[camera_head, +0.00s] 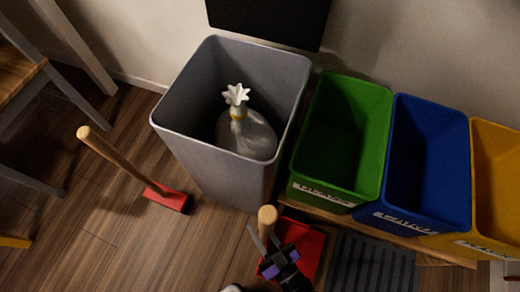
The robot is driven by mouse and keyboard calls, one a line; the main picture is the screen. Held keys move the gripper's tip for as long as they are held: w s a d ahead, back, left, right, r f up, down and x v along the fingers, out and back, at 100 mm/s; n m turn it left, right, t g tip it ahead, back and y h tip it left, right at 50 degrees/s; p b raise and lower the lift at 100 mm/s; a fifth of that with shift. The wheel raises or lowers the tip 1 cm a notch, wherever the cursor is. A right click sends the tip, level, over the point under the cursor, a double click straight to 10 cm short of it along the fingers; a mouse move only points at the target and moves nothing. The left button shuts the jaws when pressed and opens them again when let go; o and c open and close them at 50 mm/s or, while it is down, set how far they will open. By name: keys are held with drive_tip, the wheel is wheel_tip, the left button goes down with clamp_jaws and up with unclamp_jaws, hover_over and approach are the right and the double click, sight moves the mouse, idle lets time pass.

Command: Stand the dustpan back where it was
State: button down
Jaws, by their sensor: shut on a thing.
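The dustpan is red with a wooden handle (267,218), and its red pan (305,240) shows in front of the bins at the lower middle of the head view. My gripper (273,258), dark with purple parts, is shut on the dustpan's handle below its rounded top. The gripper hides the lower handle and part of the pan. I cannot tell whether the pan touches the floor. A small brush or broom with a red head (168,198) and wooden handle (110,157) stands tilted on the floor to the left.
A grey bin (215,165) with its dark lid (270,20) raised holds a tied white bag (250,135). Green (345,135), blue (428,160) and yellow (500,170) bins stand to its right. A dark ribbed mat (370,265) lies in front. Wooden floor (110,240) is clear at lower left.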

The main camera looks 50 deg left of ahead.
wheel_tip(320, 180, down, 3)
drive_tip(key=b, duration=0.3)
drive_tip(key=shift+a+f, duration=0.1)
drive_tip(key=shift+f, duration=0.1)
drive_tip(key=c, duration=1.2)
unclamp_jaws()
drive_tip(key=shift+o, duration=0.2)
drive_tip(key=s+d+p, duration=0.1)
drive_tip(key=d+p, duration=0.3)
drive_tip(key=d, duration=0.8)
